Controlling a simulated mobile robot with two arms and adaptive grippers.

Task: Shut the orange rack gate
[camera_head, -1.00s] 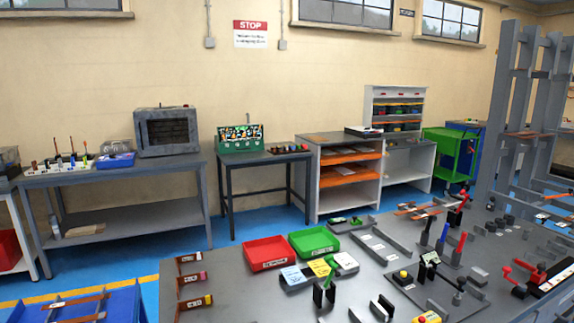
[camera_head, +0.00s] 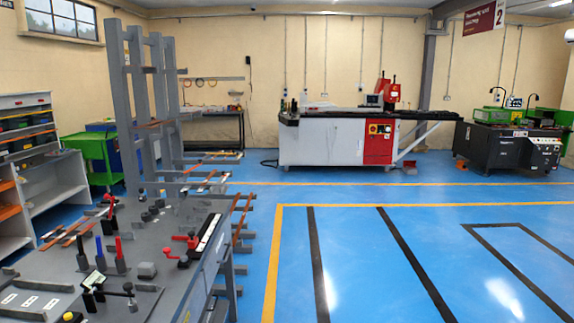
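A tall grey rack (camera_head: 120,90) stands at the left, at the far end of a grey workbench (camera_head: 150,262). Copper-coloured bars (camera_head: 200,181) lie on its low arms. I cannot make out an orange gate on the rack in this view. Neither of my grippers is in view.
The bench holds levers with red, blue and black handles (camera_head: 119,250). A green cart (camera_head: 95,150) and a shelf unit (camera_head: 50,185) stand at the left. A white and red machine (camera_head: 335,140) and a dark machine (camera_head: 500,145) stand at the back. Blue floor (camera_head: 420,235) is open at the right.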

